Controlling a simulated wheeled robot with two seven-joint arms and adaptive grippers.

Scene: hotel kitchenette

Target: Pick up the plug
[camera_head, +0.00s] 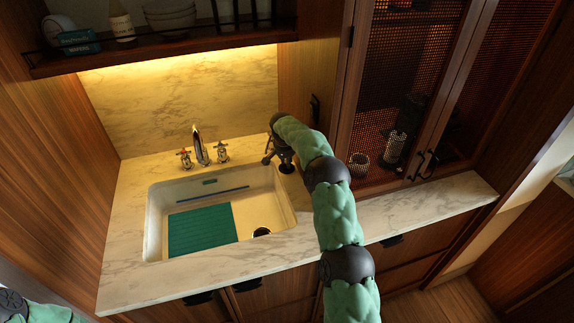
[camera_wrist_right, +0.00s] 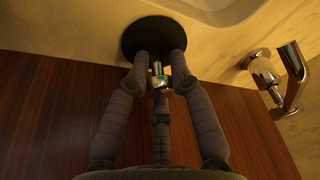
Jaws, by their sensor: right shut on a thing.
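The plug (camera_wrist_right: 150,33) is a dark round disc with a shiny metal knob, seen at the top middle of the right wrist view. My right gripper (camera_wrist_right: 160,68) is shut on the plug's metal knob, its dark fingers around it. In the head view, my right gripper (camera_head: 279,156) is at the right rear of the sink, over the counter, and the dark plug (camera_head: 286,168) shows just under it. Whether the disc touches the counter is hard to tell. My left gripper is not in view; only a piece of my left arm shows at bottom left.
The white sink (camera_head: 154,222) holds a teal mat (camera_head: 203,230) and has a dark drain (camera_head: 262,231). A metal faucet (camera_head: 200,146) stands behind it. A wooden shelf (camera_head: 165,50) hangs above, and a mesh-door cabinet (camera_head: 345,95) stands at right. The front right counter (camera_head: 430,205) is clear.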

